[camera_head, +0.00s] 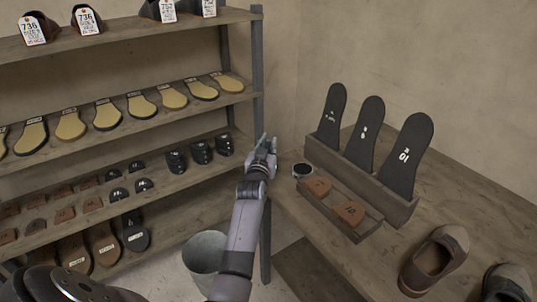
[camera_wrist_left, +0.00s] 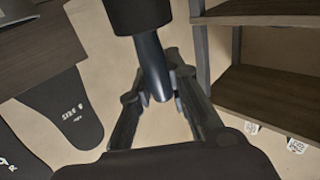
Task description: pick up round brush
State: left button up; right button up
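The round brush (camera_wrist_left: 152,68) shows in the left wrist view as a dark, smooth cylinder with a wider black part at the top edge. My left gripper (camera_wrist_left: 160,96) has its fingers closed in on both sides of the thin part, which lies between the pads. In the head view my left gripper (camera_head: 264,144) is raised in front of the corner, between shelf and table. The brush is hard to make out there. My right gripper is out of view.
The shelf rack (camera_head: 170,112) with soles and heels stands at the left. On the wooden table (camera_head: 470,190), a holder (camera_head: 398,207) carries black sole forms, with brown pieces (camera_head: 350,212) before it. Shoes (camera_head: 433,262) lie nearer. A grey bin (camera_head: 204,252) stands below.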

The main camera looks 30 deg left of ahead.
pick_arm(q)
jog(key=shift+s+r, duration=0.1)
jog(key=shift+c, duration=1.3)
grip_shut()
notch_tip(320, 180, up, 20)
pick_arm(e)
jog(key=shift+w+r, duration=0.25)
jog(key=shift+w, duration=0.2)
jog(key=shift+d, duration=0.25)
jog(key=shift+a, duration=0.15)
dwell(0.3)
